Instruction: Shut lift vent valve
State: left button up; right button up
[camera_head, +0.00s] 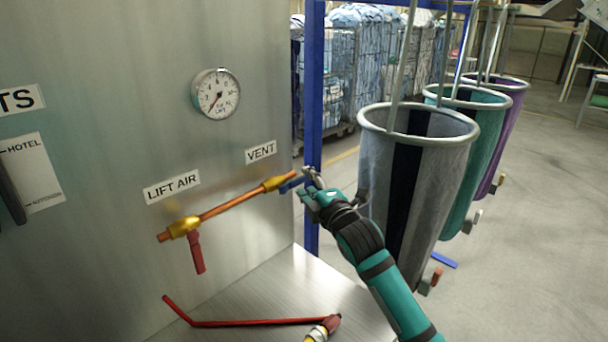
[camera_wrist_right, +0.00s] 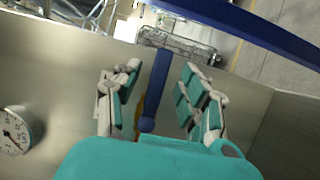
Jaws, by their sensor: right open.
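The vent valve (camera_head: 275,183) is a brass body at the right end of a copper pipe (camera_head: 230,204), under the VENT label (camera_head: 261,151). Its blue lever (camera_head: 292,185) points right, roughly along the pipe; its far part is hidden by my right gripper. My right gripper (camera_head: 311,180) is open at the lever. In the right wrist view the blue lever (camera_wrist_right: 161,80) stands between the two spread fingers of the gripper (camera_wrist_right: 160,76), with gaps on both sides. The lift air valve (camera_head: 184,227) has a red lever (camera_head: 196,252) hanging down. My left gripper is not in view.
A pressure gauge (camera_head: 215,93) is on the metal panel (camera_head: 120,60) above the pipe. A red bent rod (camera_head: 250,323) lies over the metal ledge (camera_head: 300,285) below.

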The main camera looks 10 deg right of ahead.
jog(key=shift+w+a, duration=0.25)
jog(key=shift+w, duration=1.15)
jog(key=c, duration=0.5)
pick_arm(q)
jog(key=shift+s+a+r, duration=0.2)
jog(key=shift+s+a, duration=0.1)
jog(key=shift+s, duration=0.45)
pick_arm(e)
grip_shut()
